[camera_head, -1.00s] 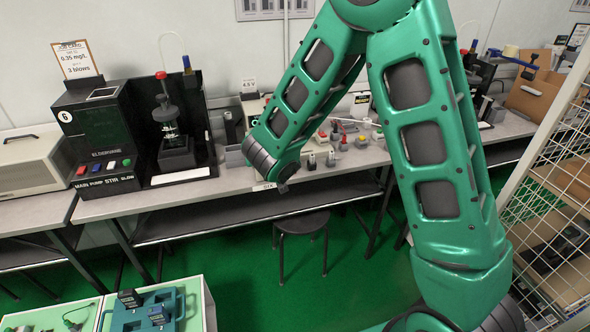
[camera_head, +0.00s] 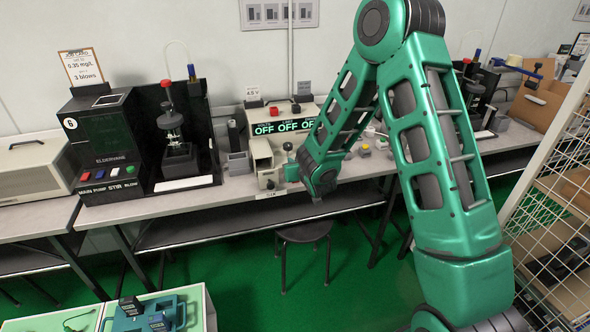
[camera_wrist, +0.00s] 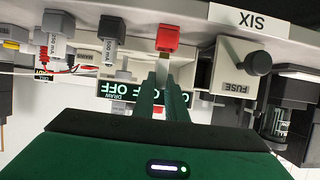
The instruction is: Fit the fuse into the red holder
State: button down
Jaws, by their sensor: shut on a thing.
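In the wrist view the bench appears upside down. A red block (camera_wrist: 167,37), which looks like the red holder, is just beyond the tips of my gripper (camera_wrist: 163,78). The two dark green fingers are closed on a small pale piece (camera_wrist: 163,66), likely the fuse. It lines up with the red block and looks close against it. I cannot tell whether it is seated or only touching, since the fingers hide most of it. In the head view my forearm hides most of the gripper and the holder.
A beige FUSE box with a dark knob (camera_wrist: 258,62) is close on the other side. In the head view, a display (camera_head: 282,128) reads OFF. A stool (camera_head: 303,232) stands below the bench.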

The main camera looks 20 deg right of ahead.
notch_tip(320, 180, down, 2)
jog(key=shift+f, duration=0.25)
jog(key=c, duration=1.8)
grip_release()
jog(key=v, duration=1.2)
jog(key=s+d+r+m+g+h, duration=0.35)
jog(key=s+d, duration=0.35)
jog(key=d, duration=0.4)
jog(key=s+d+r+m+g+h, duration=0.2)
jog(key=s+d+r+g, duration=0.15)
jog(key=s+d, duration=0.55)
jog(key=s+a+r+g+y, duration=0.1)
jog(key=s+r+g+y, duration=0.1)
jog(key=s, duration=0.9)
jog(key=s+a+r+g+y, duration=0.1)
jog(key=s+r+g+y, duration=0.2)
jog(key=s, duration=0.9)
jog(key=shift+a+m+g+y, duration=0.25)
jog(key=shift+m+g+y, duration=0.15)
jog(key=shift+g, duration=0.3)
